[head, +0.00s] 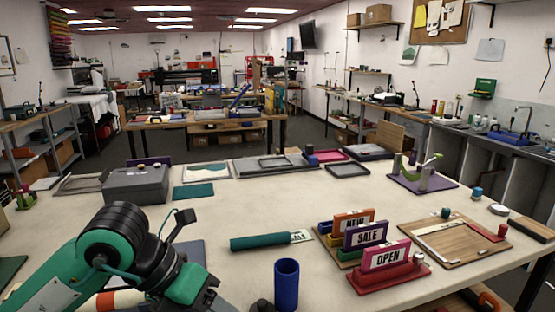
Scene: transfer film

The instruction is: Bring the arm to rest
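My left arm (112,240), green and black, comes in from the lower left over the near part of the pale table. Its far end, with my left gripper (212,300), meets the bottom edge of the picture; the fingers are not clear and I cannot tell whether they are open or shut. No held thing shows. My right gripper does not show in the head view.
On the table (270,210), a teal roll (262,242) lies near a blue cup (287,284). Sign stands, including a pink OPEN sign (386,256), stand right of them. A wooden board (455,243) lies further right. A grey box (137,184) sits back left. The table's centre is clear.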

